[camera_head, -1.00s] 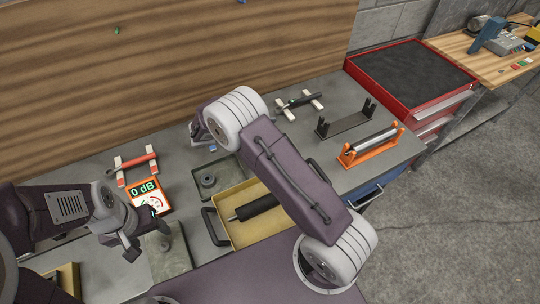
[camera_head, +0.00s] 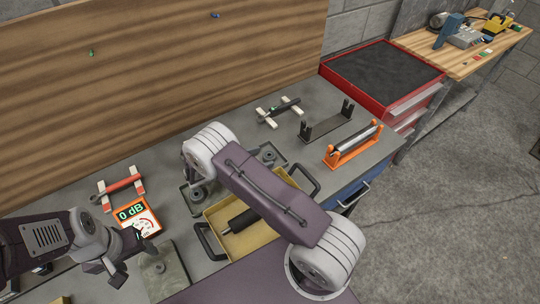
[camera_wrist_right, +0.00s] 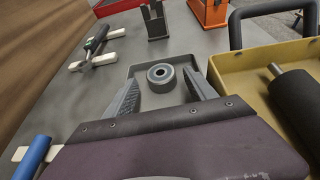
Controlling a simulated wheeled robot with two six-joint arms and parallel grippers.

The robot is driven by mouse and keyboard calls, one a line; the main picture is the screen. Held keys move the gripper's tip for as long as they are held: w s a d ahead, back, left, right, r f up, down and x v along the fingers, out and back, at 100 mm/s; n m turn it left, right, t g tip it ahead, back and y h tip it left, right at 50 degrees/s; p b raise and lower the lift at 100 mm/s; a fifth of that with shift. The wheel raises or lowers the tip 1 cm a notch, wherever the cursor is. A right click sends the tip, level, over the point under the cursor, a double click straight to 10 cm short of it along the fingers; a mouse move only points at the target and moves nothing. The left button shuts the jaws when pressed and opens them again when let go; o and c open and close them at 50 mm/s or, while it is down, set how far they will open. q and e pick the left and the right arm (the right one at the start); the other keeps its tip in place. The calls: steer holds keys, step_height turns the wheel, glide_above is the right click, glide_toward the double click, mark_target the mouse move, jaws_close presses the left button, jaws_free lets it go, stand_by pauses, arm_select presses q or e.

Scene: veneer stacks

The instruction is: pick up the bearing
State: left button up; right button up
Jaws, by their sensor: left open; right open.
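A round grey bearing (camera_wrist_right: 162,76) with a dark centre hole lies on a grey tray (camera_wrist_right: 158,100) in the right wrist view. In the head view the bearing (camera_head: 268,157) shows just past my right forearm. My right gripper (camera_wrist_right: 161,79) is open, its ribbed fingers pointing at the bearing, one tip to each side of it. I cannot tell how high the tips are above the tray. In the head view my forearm hides this gripper. My left gripper (camera_head: 107,268) is open and empty over the bench at the left.
A yellow box (camera_head: 262,238) with black handles and a black roller (camera_head: 243,221) stands close beside the bearing's tray. A second tray (camera_head: 189,203) lies to the left. A black stand (camera_head: 322,130) and an orange stand (camera_head: 335,161) are beyond. A meter (camera_head: 138,216) sits near my left gripper.

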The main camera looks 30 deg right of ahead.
mark_target(271, 154)
steer(key=shift+p+x, duration=0.5)
steer(key=shift+x, duration=1.5)
steer(key=shift+r, duration=0.15)
jaws_close()
steer(key=shift+r, duration=0.1)
